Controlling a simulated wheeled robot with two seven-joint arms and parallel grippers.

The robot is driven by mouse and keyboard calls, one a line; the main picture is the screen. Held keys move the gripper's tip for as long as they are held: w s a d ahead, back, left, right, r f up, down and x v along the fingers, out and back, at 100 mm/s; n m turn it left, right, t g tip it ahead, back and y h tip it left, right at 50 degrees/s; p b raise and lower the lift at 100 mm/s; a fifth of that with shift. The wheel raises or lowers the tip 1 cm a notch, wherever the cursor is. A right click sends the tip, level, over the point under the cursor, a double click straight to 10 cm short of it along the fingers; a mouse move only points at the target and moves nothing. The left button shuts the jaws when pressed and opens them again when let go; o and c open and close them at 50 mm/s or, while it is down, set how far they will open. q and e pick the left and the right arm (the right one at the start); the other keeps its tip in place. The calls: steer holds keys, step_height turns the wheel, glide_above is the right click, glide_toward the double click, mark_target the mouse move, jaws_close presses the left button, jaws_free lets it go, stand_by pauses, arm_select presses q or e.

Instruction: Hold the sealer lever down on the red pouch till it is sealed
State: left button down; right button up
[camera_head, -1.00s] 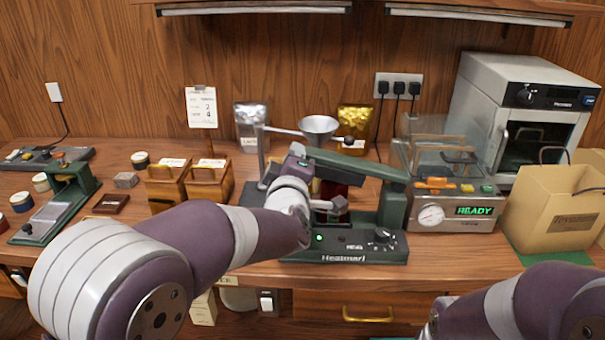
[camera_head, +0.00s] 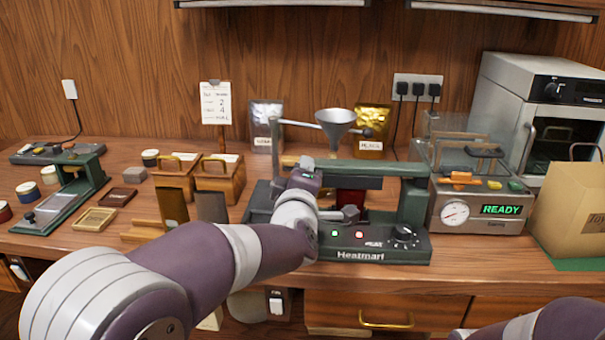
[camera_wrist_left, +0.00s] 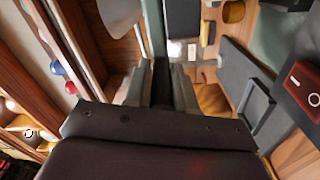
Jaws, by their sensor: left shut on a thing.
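The green heat sealer (camera_head: 367,254) stands on the bench, with a green light and a red light lit on its front panel. Its green lever (camera_head: 385,168) lies about level. The red pouch (camera_head: 350,197) is under the lever, partly hidden by my arm and a sealer part. My left gripper (camera_head: 308,163) is at the lever's left end, its fingertips mostly hidden by my wrist. In the left wrist view the fingers (camera_wrist_left: 160,85) are closed on a dark bar at the lever end. My right gripper is out of the head view; only part of that arm shows.
A metal funnel (camera_head: 336,122) stands behind the sealer. A machine reading READY (camera_head: 478,222) is close on the right, beside a cardboard box (camera_head: 570,215). Wooden boxes (camera_head: 218,180) and a green press (camera_head: 62,200) are on the left.

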arm_select(q)
steer(key=c, duration=1)
jaws_free()
steer(key=shift+d+f, duration=0.1)
steer(key=shift+f, duration=0.55)
steer(key=shift+d+r, duration=0.1)
steer(key=shift+r, duration=0.2)
steer(key=s, duration=1.2)
steer(key=shift+s+p, duration=0.35)
steer(key=shift+p, duration=0.05)
